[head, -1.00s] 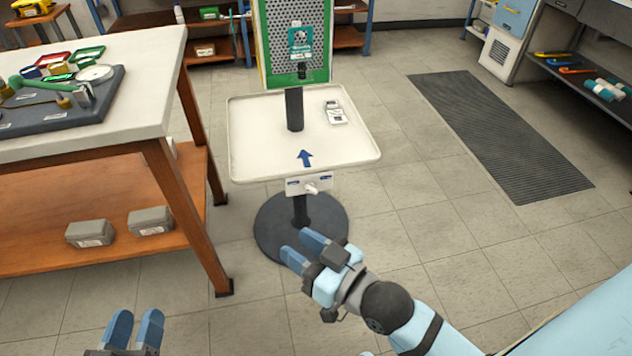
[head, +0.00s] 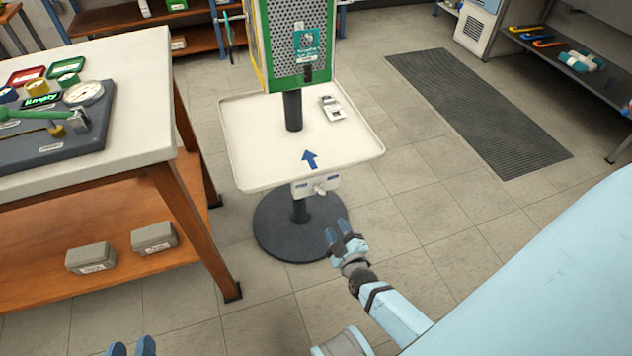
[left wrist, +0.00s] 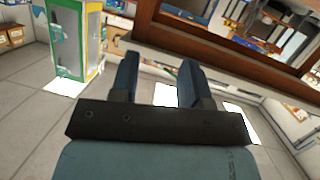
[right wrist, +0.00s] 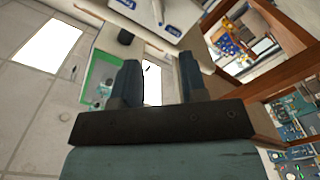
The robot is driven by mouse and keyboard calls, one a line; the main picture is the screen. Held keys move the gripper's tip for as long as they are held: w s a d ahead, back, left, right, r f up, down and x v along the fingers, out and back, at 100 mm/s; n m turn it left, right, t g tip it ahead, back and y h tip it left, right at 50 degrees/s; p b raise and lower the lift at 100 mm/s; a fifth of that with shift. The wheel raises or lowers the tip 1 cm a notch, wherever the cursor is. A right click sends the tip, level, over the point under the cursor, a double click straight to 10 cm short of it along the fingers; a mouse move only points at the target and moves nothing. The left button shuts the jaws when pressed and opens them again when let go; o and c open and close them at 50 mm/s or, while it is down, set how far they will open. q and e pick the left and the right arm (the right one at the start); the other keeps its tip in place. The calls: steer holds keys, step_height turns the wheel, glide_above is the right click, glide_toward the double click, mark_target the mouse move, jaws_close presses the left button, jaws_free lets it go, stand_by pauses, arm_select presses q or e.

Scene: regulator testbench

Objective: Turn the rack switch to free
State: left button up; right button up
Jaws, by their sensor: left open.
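The rack switch (head: 319,189) is a pale lever on a small white panel (head: 301,191) with blue labels, under the front edge of the white tray (head: 250,172). The label words are too small to read. My right gripper (head: 345,238) is open and empty, below and right of the switch and apart from it. In the right wrist view the switch panel (right wrist: 176,17) shows at the top, beyond the open fingers (right wrist: 158,82). My left gripper (head: 132,348) is open and empty at the bottom edge, low beside the workbench; its fingers also show in the left wrist view (left wrist: 157,82).
The tray stand has a round dark base (head: 275,235) and a green-framed perforated rack (head: 288,45) above. A workbench (head: 100,110) with a wooden lower shelf (head: 30,270) stands at left. A dark mat (head: 480,110) lies at right. Floor between is clear.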

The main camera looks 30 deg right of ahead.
mark_target(321, 193)
steer(key=b+x, duration=0.1)
steer(key=x, duration=0.2)
steer(key=b+x, duration=0.2)
steer(key=x, duration=0.1)
steer(key=b+x, duration=0.2)
steer(key=x, duration=0.2)
steer(key=shift+d+f, duration=0.2)
steer(key=shift+f, duration=0.1)
steer(key=shift+b+x, duration=0.75)
steer(key=shift+x, duration=0.4)
arm_select(q)
steer(key=d+r+t+h, duration=0.3)
steer(key=r, duration=0.4)
steer(key=shift+w+d+t+h, duration=0.25)
steer(key=shift+d+t+h, duration=0.05)
arm_select(e)
steer(key=shift+w+d+r, duration=0.15)
steer(key=shift+w+r, duration=0.05)
steer(key=shift+w, duration=0.35)
jaws_close()
